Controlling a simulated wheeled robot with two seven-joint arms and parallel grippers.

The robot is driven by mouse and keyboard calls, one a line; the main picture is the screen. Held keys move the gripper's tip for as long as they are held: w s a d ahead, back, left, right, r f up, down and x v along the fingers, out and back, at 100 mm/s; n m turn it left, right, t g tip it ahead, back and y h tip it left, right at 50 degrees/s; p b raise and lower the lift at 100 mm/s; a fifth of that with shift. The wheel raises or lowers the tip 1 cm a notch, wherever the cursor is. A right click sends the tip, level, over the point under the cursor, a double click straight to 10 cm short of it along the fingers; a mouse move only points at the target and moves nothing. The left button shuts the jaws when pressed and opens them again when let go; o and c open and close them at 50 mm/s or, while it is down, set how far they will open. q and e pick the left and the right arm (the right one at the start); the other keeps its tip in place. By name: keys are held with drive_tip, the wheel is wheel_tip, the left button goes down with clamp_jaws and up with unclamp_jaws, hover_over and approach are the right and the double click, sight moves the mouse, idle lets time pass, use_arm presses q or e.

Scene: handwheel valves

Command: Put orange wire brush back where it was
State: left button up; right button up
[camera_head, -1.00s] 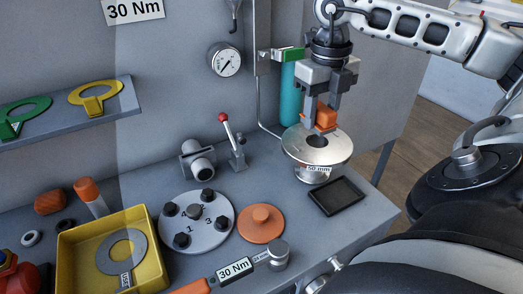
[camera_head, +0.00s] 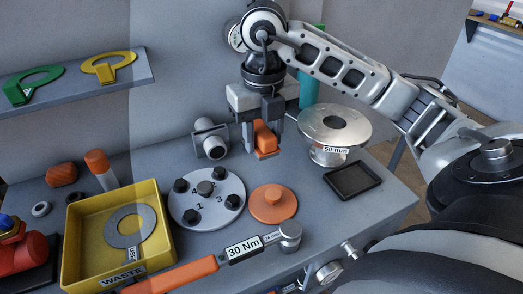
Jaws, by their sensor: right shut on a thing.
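The orange wire brush (camera_head: 265,136) is between the fingers of my right gripper (camera_head: 262,147), which is shut on it and points straight down. The brush is upright, at the back of the grey bench, between the grey pipe fitting (camera_head: 211,139) and the silver 50 mm flange (camera_head: 353,127). I cannot tell whether its lower end touches the bench. My left gripper is not in view.
A black tray (camera_head: 353,180) is at the right. The yellow waste bin (camera_head: 82,282) holds a ring. A shelf (camera_head: 72,97) is at the left.

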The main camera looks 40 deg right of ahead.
hover_over(262, 163)
drive_tip(key=f, duration=0.6)
drive_tip(key=shift+s+a, duration=0.2)
drive_tip(key=shift+a, duration=0.05)
drive_tip(key=shift+w+d+f+p, duration=0.1)
drive_tip(key=shift+f+p, duration=0.05)
drive_tip(key=shift+f, duration=0.75)
drive_tip(key=shift+w+d+f+p, duration=0.1)
drive_tip(key=shift+f+p, duration=0.05)
drive_tip(key=shift+f, duration=0.75)
drive_tip(key=o, duration=0.9)
drive_tip(key=shift+f, duration=0.15)
drive_tip(key=shift+o, duration=0.2)
wheel_tip(262, 163, up, 12)
drive_tip(key=shift+r+p, duration=0.2)
drive_tip(key=shift+p, duration=0.15)
